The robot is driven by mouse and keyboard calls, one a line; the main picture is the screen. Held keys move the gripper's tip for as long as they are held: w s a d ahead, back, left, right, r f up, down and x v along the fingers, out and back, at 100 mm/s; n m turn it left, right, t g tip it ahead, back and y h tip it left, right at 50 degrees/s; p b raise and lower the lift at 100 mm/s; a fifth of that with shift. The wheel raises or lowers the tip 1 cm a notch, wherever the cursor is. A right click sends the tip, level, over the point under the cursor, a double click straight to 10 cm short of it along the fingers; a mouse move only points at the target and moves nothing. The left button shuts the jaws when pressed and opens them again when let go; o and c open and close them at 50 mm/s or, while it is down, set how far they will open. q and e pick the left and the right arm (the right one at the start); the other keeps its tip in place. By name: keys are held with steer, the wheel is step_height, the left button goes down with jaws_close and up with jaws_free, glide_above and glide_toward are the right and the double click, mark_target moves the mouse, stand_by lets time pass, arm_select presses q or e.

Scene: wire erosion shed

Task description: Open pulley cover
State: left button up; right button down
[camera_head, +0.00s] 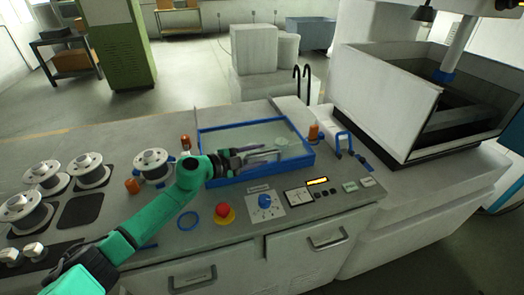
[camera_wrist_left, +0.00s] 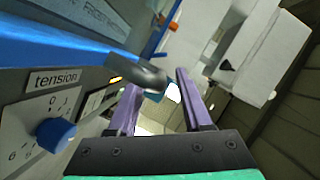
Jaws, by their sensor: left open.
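The pulley cover is a clear panel in a blue frame (camera_head: 213,142) on the bench, lying flat and looking closed. My left gripper (camera_head: 278,154) reaches over its front part from the left. The blue frame edge also shows in the left wrist view (camera_wrist_left: 50,45). There the left gripper (camera_wrist_left: 156,78) has its two purple fingers apart. A rounded grey piece (camera_wrist_left: 140,72), perhaps a handle, shows near the left fingertip; I cannot tell whether they touch. What lies under the clear panel is indistinct. My right gripper is not in view.
A red button (camera_head: 222,210), a blue tension knob (camera_head: 265,200) and a lit display (camera_head: 317,181) sit in front of the cover. An orange post (camera_head: 314,131) stands at its right. Several spools (camera_head: 152,163) stand at left. A large machine tank (camera_head: 385,95) stands at right.

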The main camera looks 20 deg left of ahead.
arm_select(q)
steer(key=shift+x, duration=0.85)
steer(key=shift+s, duration=0.1)
jaws_close()
stand_by(0.6)
